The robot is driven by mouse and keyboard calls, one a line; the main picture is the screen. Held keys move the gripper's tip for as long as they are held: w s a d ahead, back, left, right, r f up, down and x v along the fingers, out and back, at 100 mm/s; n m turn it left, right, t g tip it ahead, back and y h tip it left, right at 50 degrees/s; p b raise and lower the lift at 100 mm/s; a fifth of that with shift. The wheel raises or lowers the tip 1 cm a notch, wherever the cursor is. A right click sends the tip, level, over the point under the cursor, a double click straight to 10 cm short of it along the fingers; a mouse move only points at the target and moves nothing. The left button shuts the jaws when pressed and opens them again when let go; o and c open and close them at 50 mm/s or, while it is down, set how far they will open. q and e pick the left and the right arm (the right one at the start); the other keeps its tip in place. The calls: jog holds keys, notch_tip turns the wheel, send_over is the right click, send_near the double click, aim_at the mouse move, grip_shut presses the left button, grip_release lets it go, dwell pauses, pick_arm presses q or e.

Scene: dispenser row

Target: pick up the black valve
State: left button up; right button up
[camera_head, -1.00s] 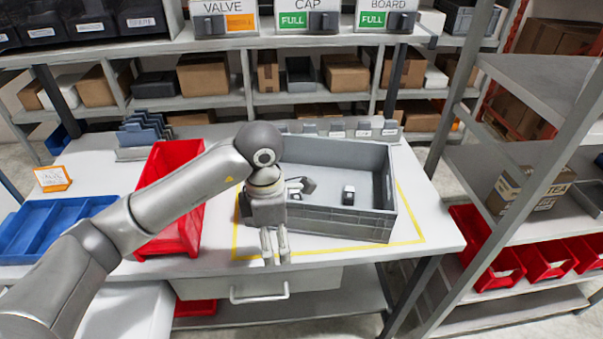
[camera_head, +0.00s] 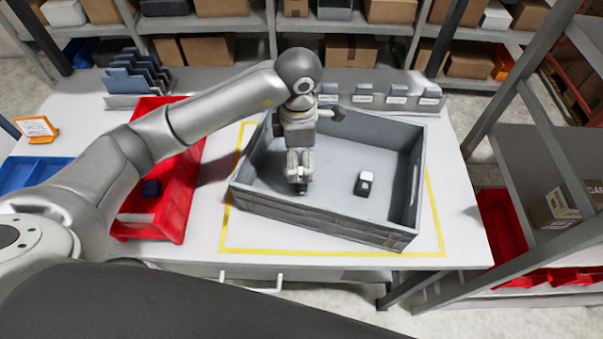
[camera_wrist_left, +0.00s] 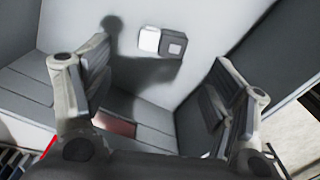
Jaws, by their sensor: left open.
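A small dark block with a white part (camera_head: 364,184) lies on the floor of the grey crate (camera_head: 325,225), right of its middle. It is the likeliest black valve, but its kind is not clear. In the left wrist view this block (camera_wrist_left: 163,42) shows at the top, beyond the fingers and not between them. My left gripper (camera_head: 299,184) points down over the left part of the crate, left of the block and apart from it. In the wrist view its two fingers (camera_wrist_left: 155,95) stand wide apart, with no object between them. My right gripper is not in view.
The crate's walls surround the block; it stands inside a yellow outline (camera_head: 330,252) on the table. A red bin (camera_head: 180,210) with a dark blue item (camera_head: 151,188) stands to the left, under my arm. A shelf rack (camera_head: 545,120) stands at the right.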

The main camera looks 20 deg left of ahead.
aim_at(300, 176)
pick_arm(q)
jog(key=shift+f, duration=0.7)
jog(key=f+p, duration=0.1)
jog(key=f, duration=0.1)
jog(key=f+p, duration=0.1)
jog(key=f, duration=0.1)
jog(key=shift+s+d+p, duration=0.1)
jog(key=shift+d+p, duration=0.1)
jog(key=shift+p, duration=0.2)
jog(key=shift+f, duration=0.6)
jog(key=c, duration=1.1)
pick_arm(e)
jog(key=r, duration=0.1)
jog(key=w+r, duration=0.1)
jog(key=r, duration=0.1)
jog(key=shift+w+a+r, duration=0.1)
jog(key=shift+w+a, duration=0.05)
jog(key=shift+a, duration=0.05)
